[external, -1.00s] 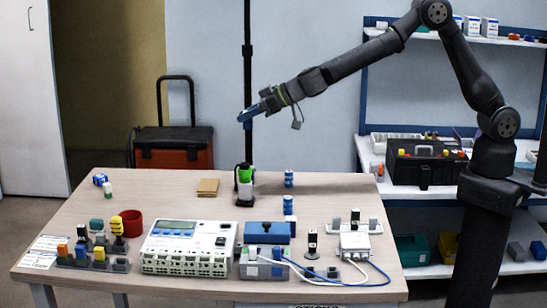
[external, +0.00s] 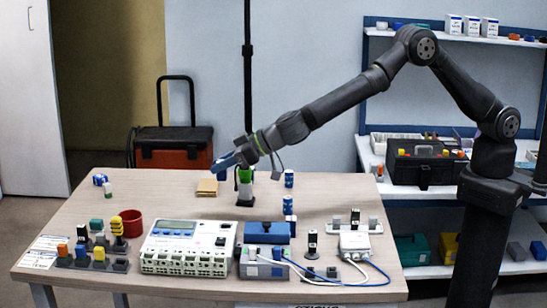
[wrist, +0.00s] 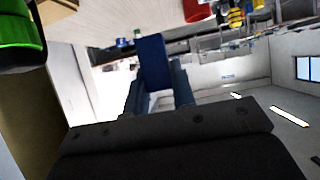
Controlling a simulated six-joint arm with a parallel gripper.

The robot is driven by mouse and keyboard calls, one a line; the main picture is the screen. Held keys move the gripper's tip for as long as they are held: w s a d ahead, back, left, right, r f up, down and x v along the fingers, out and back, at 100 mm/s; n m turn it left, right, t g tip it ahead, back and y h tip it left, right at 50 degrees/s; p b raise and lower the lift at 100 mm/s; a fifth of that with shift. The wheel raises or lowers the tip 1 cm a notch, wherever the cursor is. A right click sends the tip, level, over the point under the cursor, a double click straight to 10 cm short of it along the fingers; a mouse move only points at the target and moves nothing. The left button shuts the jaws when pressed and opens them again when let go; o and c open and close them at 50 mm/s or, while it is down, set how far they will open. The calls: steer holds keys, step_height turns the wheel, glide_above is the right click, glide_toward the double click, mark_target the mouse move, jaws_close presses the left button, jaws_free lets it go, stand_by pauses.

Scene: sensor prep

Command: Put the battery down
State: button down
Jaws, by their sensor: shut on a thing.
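My gripper (external: 230,160) is above the back middle of the table, left of and above a green-topped black device (external: 245,188). It is shut on the battery, a dark blue piece that in the wrist view (wrist: 153,62) stands between the two blue-grey fingers. The battery appears held clear of the tabletop (external: 150,205). The fingers partly hide its sides. A tan square pad (external: 207,187) lies on the table below my gripper.
Blue-and-white cylinders (external: 289,178) stand right of the green-topped device, which also shows close by in the wrist view (wrist: 18,30). A red cup (external: 131,223) and a white meter unit (external: 187,247) stand further forward. Bare tabletop lies left of the pad.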

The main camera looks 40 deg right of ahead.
mark_target(225, 219)
step_height(225, 219, down, 11)
steer(key=shift+f, duration=0.2)
stand_by(0.4)
steer(key=shift+f, duration=0.2)
steer(key=c, duration=1.2)
jaws_free()
steer(key=shift+r, duration=0.25)
steer(key=v, duration=1.2)
steer(key=shift+f, duration=0.15)
